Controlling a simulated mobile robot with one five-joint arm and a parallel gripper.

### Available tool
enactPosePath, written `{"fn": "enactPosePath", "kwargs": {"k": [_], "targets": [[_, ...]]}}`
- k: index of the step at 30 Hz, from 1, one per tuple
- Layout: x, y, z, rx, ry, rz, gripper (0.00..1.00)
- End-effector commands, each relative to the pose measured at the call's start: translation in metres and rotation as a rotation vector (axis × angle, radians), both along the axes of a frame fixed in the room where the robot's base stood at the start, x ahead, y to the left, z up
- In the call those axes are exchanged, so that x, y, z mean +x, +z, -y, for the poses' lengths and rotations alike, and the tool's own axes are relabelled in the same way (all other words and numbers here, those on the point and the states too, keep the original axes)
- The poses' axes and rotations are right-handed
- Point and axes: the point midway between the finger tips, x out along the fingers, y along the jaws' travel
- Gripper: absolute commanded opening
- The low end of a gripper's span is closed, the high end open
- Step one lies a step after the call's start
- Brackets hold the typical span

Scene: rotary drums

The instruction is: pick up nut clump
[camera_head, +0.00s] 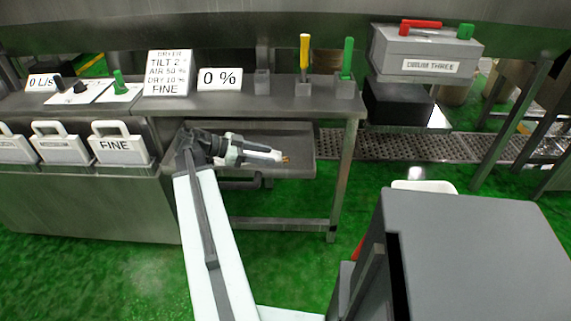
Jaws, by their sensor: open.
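My gripper (277,157) is open and points right, at the end of my white arm, over a grey metal shelf (297,140) below the bench top. A tiny orange-brown thing (285,160) shows right at the fingertips. It may be the nut clump, but it is too small to be sure. I cannot tell whether the fingers touch it or stand around it. The gripper hides part of the shelf behind it.
The metal bench (220,104) above carries signs, a yellow-handled tool (304,50) and a green-handled tool (347,58) in holders. White-handled bins, one marked FINE (120,145), stand left. A box labelled DRUM THREE (425,50) is back right. A bench leg (342,180) stands right of the gripper.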

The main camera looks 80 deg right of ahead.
Motion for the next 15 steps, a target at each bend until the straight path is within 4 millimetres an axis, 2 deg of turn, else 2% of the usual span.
{"fn": "enactPosePath", "kwargs": {"k": [5,12,15], "targets": [[-0.006,-0.004,0.002,0.0,0.0,0.0,0.43],[-0.043,-0.023,0.017,0.0,-0.001,0.0,0.43],[-0.051,-0.024,0.021,0.001,0.001,0.0,0.43]]}}
